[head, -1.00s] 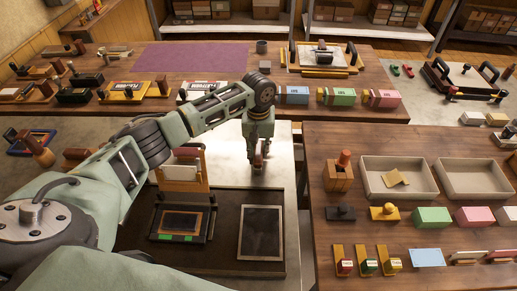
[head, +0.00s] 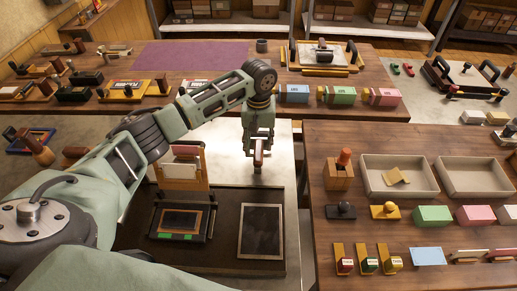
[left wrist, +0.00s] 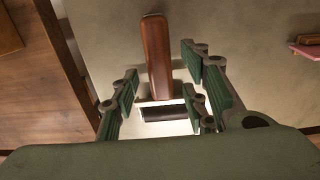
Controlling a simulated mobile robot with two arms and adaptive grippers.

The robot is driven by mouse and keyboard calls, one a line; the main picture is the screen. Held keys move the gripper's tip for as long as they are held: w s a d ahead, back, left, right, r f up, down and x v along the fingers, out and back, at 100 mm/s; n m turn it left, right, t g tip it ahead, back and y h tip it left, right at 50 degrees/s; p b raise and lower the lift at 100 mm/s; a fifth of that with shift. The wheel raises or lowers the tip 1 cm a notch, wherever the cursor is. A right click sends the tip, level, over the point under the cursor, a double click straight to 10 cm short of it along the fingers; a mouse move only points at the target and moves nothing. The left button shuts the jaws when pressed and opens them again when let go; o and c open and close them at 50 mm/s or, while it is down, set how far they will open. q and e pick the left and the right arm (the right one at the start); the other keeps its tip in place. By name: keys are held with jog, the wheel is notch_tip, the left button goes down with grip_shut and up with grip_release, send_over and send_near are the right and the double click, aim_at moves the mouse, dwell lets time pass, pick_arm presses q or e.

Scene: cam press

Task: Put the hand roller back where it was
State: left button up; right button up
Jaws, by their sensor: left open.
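The hand roller, with a red-brown wooden handle and a dark cylinder, shows in the left wrist view (left wrist: 158,60). In the head view its handle (head: 258,155) shows just below my left gripper (head: 257,143), over the pale metal slab (head: 225,165). My left gripper is open; its green-padded fingers (left wrist: 160,95) are on either side of the roller with gaps to the handle. Whether the roller rests fully on the slab is hard to tell. My right gripper is not in view.
A dark press base (head: 215,250) with a framed plate stands in front of the slab. A wooden side table (head: 325,270) with trays (head: 397,192) and stamps is to the right. The back table (head: 215,60) holds tools and coloured boxes.

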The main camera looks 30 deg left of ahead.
aim_at(259, 147)
pick_arm(q)
notch_tip(259, 147, up, 9)
jog(key=b, duration=0.1)
jog(key=shift+f, duration=0.1)
dwell(0.4)
